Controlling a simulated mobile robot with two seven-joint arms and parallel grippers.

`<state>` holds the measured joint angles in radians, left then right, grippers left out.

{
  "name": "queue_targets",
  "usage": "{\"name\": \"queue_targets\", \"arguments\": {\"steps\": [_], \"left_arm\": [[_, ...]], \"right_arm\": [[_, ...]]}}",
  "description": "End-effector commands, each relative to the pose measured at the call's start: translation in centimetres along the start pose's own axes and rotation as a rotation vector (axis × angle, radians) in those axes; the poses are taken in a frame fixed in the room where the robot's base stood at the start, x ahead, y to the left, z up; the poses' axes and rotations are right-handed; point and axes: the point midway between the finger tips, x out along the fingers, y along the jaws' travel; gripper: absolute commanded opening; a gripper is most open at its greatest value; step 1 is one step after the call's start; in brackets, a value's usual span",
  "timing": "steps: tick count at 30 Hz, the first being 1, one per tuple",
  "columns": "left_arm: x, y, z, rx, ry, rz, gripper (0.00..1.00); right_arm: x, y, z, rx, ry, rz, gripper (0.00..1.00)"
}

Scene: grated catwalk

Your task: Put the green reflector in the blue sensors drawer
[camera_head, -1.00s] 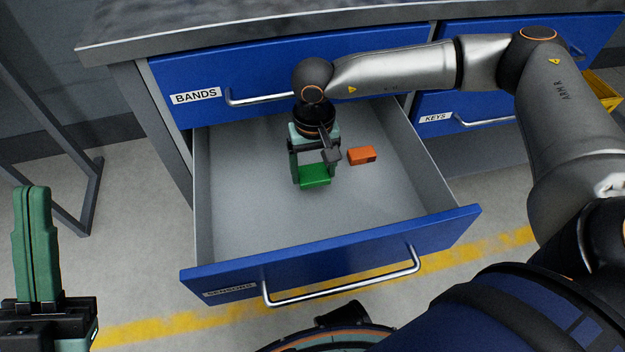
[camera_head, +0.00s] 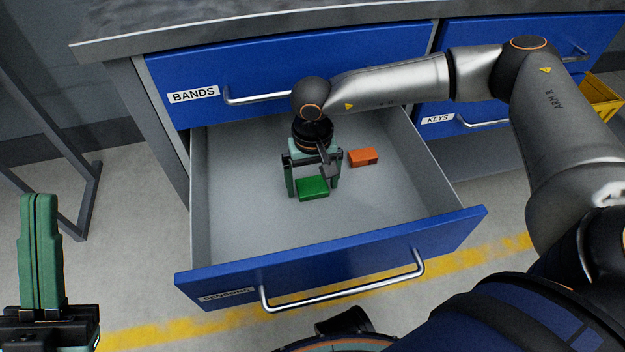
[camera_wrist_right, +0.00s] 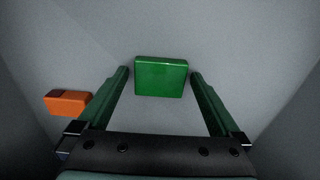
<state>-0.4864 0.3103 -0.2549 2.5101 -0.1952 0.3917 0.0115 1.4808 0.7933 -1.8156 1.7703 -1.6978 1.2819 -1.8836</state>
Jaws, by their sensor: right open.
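The green reflector (camera_head: 313,188) lies on the floor of the open blue sensors drawer (camera_head: 340,265). My right gripper (camera_head: 316,193) is inside the drawer, open, with its fingers spread on either side of the reflector. In the right wrist view the reflector (camera_wrist_right: 161,76) sits near the fingertips, with a gap to each finger, so nothing is gripped. My left gripper (camera_head: 40,250) is at the far left, outside the drawer, its green fingers pressed together with nothing between them.
An orange block (camera_head: 362,157) lies in the drawer right of my right gripper; it also shows in the right wrist view (camera_wrist_right: 68,103). The shut bands drawer (camera_head: 290,75) is above. A keys drawer (camera_head: 465,115) is at right. The drawer's left side is bare.

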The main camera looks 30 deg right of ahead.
Motion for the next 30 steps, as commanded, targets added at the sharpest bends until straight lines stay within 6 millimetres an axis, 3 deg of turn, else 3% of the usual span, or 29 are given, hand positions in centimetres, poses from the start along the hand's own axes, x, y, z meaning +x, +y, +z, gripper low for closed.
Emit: {"name": "queue_targets", "arguments": {"steps": [5,15,21,30], "left_arm": [[0.5,-0.3,-0.5,-0.004,0.001,-0.005,0.00],[2.3,-1.5,-2.6,-0.011,0.014,-0.016,0.00],[2.9,-1.8,-3.4,0.013,0.024,-0.011,0.00],[3.0,-2.0,-3.5,0.022,0.026,-0.013,0.00]], "right_arm": [[-1.1,0.0,0.0,0.000,0.001,-0.001,1.00],[-8.2,0.0,0.0,-0.001,0.001,-0.002,1.00],[-11.3,0.0,0.0,-0.002,0.001,-0.001,1.00],[-12.4,0.0,0.0,-0.002,0.000,-0.001,1.00]]}}
